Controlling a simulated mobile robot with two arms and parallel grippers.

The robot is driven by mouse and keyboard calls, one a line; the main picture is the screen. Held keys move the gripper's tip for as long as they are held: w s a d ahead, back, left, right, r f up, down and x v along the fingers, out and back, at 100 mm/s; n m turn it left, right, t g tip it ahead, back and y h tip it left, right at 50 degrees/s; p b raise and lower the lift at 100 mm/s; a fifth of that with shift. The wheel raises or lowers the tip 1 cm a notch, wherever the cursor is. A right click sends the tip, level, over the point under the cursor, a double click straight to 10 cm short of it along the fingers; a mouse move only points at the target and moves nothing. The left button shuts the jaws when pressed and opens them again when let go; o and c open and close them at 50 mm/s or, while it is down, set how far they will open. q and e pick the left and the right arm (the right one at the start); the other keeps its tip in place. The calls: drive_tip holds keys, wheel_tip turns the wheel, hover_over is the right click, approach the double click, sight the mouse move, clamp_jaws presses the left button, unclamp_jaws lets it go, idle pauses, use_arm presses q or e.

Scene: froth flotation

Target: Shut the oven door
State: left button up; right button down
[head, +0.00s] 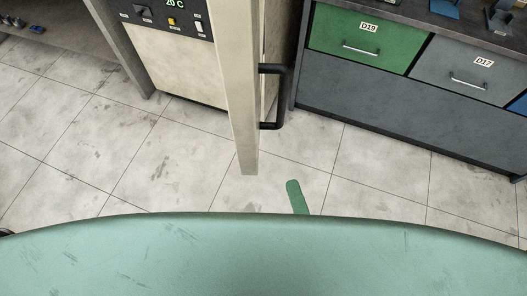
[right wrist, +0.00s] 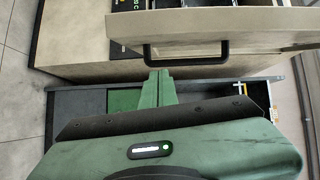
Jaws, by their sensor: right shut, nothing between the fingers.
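The oven (head: 185,68) is a cream box with a dark control panel, at the top left of centre in the head view. Its door (head: 238,90) stands open, seen nearly edge-on, with a black bar handle (head: 284,97) on its right face. In the right wrist view the door (right wrist: 200,28) crosses the top, with the handle (right wrist: 187,61) below it. My right gripper (right wrist: 159,72) is shut and empty, its green fingertips close to the handle; I cannot tell whether they touch. In the head view only a green tip (head: 294,184) shows, lower than the handle. My left gripper is not in view.
A drawer cabinet (head: 380,103) with a green drawer (head: 345,52) and a grey drawer (head: 450,88) stands to the right of the door. A grey bench side (head: 117,45) is left of the oven. The tiled floor (head: 100,150) is clear at left.

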drive_tip(key=w+a+r+m+p, duration=0.1)
drive_tip(key=w+a+r+p, duration=0.1)
drive_tip(key=w+a+p, duration=0.3)
drive_tip(key=w, duration=0.4)
drive_tip(key=shift+w+a+r+m+h, duration=0.2)
drive_tip(key=shift+w+r+m+h, duration=0.05)
drive_tip(key=shift+m+h, duration=0.15)
